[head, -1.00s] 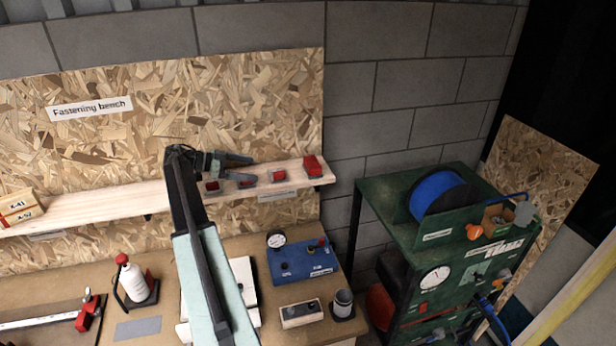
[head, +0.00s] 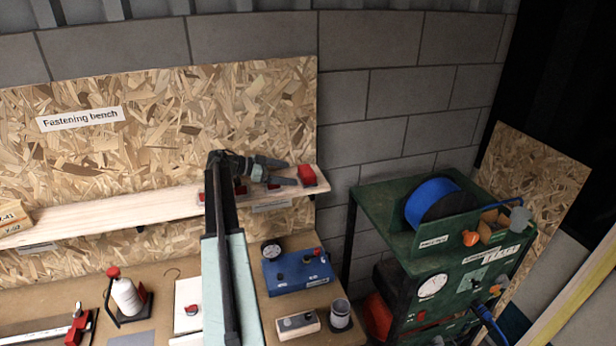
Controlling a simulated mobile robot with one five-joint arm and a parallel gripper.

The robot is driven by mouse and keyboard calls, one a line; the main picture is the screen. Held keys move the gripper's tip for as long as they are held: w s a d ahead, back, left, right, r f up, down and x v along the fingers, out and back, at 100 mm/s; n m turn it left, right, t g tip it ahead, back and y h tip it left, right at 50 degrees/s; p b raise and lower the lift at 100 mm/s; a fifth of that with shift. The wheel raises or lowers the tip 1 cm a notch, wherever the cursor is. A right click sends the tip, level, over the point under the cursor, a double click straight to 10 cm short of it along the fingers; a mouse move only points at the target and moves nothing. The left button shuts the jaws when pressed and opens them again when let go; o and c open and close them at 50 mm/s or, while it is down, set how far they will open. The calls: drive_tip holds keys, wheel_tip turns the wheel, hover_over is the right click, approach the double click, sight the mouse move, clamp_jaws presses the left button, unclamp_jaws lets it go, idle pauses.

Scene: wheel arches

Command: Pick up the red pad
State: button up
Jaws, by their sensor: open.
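A red block-like pad (head: 307,175) sits at the right end of the wooden wall shelf. Smaller red pieces in grey holders (head: 273,186) stand in a row to its left, partly hidden by my gripper and arm. Which of these is the task's red pad cannot be told for certain. My gripper (head: 292,173) is open and empty, with its fingers pointing right. Its fingertips appear just left of the red block; whether they touch it cannot be told.
The shelf (head: 120,217) runs along a chipboard panel. On the bench below are a blue gauge box (head: 290,274), a grey cup (head: 341,314) and a white bottle (head: 127,297). A green cart (head: 375,200) with a blue reel stands right, with a gap between.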

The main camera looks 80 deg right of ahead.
sight(300, 172)
drive_tip(key=shift+s+d, duration=0.35)
drive_tip(key=shift+s, duration=0.4)
drive_tip(key=x, duration=0.3)
drive_tip(key=b+x, duration=0.1)
drive_tip(key=x, duration=0.1)
drive_tip(key=shift+s+r, duration=0.15)
drive_tip(key=shift+r, duration=0.2)
drive_tip(key=c, duration=1.2)
wheel_tip(300, 172, up, 10)
drive_tip(key=p, duration=1)
drive_tip(key=shift+r, duration=0.15)
drive_tip(key=shift+c, duration=0.2)
drive_tip(key=shift+d, duration=0.1)
